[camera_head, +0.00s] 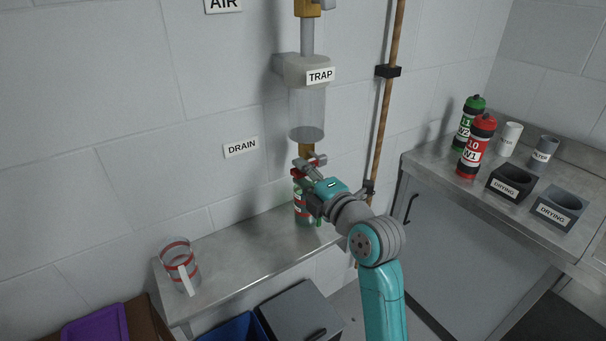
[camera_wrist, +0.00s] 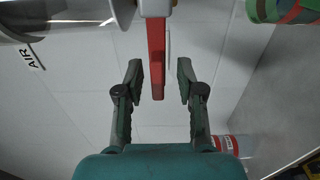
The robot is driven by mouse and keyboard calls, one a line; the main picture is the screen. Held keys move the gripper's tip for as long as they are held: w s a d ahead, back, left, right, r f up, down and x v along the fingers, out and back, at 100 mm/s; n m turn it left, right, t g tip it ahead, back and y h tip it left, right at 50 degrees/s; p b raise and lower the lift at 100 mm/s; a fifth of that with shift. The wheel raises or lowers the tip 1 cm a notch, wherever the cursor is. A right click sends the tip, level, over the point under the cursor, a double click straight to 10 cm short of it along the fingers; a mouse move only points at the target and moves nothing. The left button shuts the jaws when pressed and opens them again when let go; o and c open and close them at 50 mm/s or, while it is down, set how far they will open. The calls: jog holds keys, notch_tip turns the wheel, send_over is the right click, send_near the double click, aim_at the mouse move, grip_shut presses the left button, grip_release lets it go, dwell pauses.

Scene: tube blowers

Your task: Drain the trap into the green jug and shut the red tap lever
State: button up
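The clear trap bowl (camera_head: 307,112) hangs on the wall above a brass tap (camera_head: 305,150). The red tap lever (camera_wrist: 157,55) shows in the wrist view, its free end between my gripper's fingers. My gripper (camera_wrist: 159,78) is open, with a gap visible on each side of the lever. In the head view my gripper (camera_head: 306,171) is just below the tap. The green jug (camera_head: 301,210) stands on the steel shelf under the tap, partly hidden by my gripper; part of it shows in the wrist view (camera_wrist: 285,11). Whether liquid is in the trap or running is unclear.
A clear jug with red bands (camera_head: 177,262) stands at the shelf's (camera_head: 235,258) left end. A copper pipe (camera_head: 385,110) runs vertically right of the trap. Green (camera_head: 466,125) and red (camera_head: 477,148) bottles and drying holders (camera_head: 511,183) stand on the right bench. The shelf middle is clear.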

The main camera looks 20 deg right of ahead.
jog(key=v, duration=1.2)
dwell(0.3)
jog(key=s+f+m+g+h, duration=0.1)
jog(key=s+f+m+h, duration=0.2)
jog(key=s+f+m, duration=0.55)
jog(key=s+f+m+h, duration=0.2)
jog(key=s+f+m, duration=0.3)
jog(key=s+f, duration=0.6)
jog(key=s+f+m, duration=0.2)
jog(key=s+m, duration=0.2)
jog(key=s, duration=0.6)
jog(key=s+f+m+g, duration=0.1)
jog(key=s+m, duration=0.3)
jog(key=s, duration=0.7)
jog(key=shift+s+a+f+h, duration=0.2)
jog(key=shift+s+f+h, duration=0.15)
jog(key=shift+f, duration=0.3)
